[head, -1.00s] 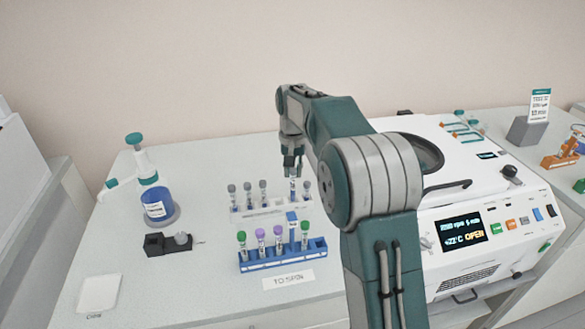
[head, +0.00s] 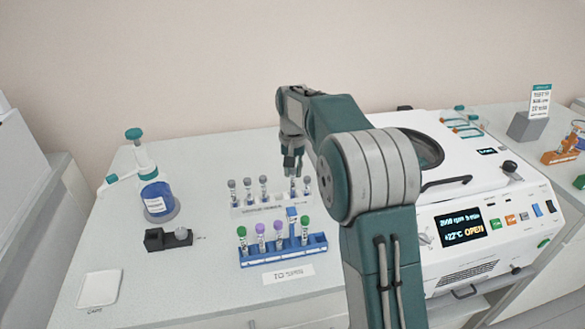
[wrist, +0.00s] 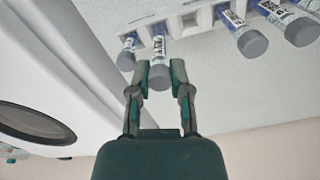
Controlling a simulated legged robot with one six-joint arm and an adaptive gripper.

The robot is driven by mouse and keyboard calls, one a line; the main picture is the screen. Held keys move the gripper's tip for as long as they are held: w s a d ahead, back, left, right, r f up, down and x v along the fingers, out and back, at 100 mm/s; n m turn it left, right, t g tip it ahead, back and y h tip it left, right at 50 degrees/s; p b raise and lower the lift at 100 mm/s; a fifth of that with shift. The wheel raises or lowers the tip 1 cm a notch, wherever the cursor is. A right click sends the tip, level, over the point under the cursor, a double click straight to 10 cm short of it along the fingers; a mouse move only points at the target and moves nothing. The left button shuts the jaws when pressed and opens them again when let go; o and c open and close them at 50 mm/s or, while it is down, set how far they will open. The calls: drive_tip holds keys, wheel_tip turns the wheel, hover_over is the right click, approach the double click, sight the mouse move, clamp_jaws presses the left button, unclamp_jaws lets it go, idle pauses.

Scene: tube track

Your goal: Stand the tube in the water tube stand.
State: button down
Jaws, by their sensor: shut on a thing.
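The tube (wrist: 160,48) has a grey cap and a labelled body; in the wrist view its cap sits between the fingertips of my gripper (wrist: 160,75). My gripper (head: 292,170) is shut on it, above the pale rear stand in the head view. That stand (head: 262,211) appears to be the water tube stand, though its label is too small to read. In the wrist view the tube is lined up with a slot of the stand (wrist: 145,32); how deep it sits cannot be told. Other grey-capped tubes (head: 248,187) stand upright on both sides.
A blue rack (head: 284,257) with green- and purple-capped tubes stands in front. The white centrifuge (head: 470,265), showing OPEN, is on the right. A blue-filled bottle (head: 157,198), a small black block (head: 158,241) and a white pad (head: 100,289) are on the left.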

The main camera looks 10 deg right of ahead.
drive_tip(key=shift+c, duration=2.4)
unclamp_jaws()
wheel_tip(320, 180, up, 12)
